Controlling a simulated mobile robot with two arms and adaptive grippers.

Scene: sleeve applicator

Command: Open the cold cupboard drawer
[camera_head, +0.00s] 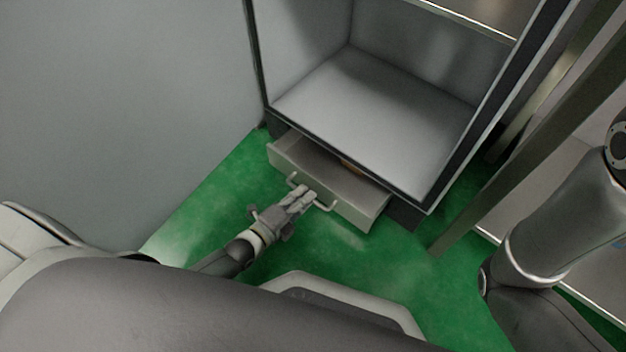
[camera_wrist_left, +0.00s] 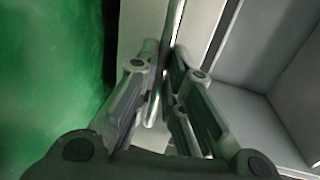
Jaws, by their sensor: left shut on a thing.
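The cold cupboard (camera_head: 375,95) stands open at the top middle of the head view, with a bare grey shelf inside. Its drawer (camera_head: 358,193) sits at the bottom and is pulled out part of the way. Something brown shows in the drawer's gap, too small to tell. The drawer has a bar handle (camera_head: 326,207) on its front. My left gripper (camera_head: 303,194) is shut on this handle, near its middle. In the left wrist view the handle (camera_wrist_left: 174,25) runs between the fingers of the left gripper (camera_wrist_left: 165,85). My right gripper is out of view.
The green floor (camera_head: 205,215) is clear in front of the drawer and to its left. A grey wall (camera_head: 120,100) stands at the left. A metal post (camera_head: 520,140) and a shelf unit stand to the right of the cupboard.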

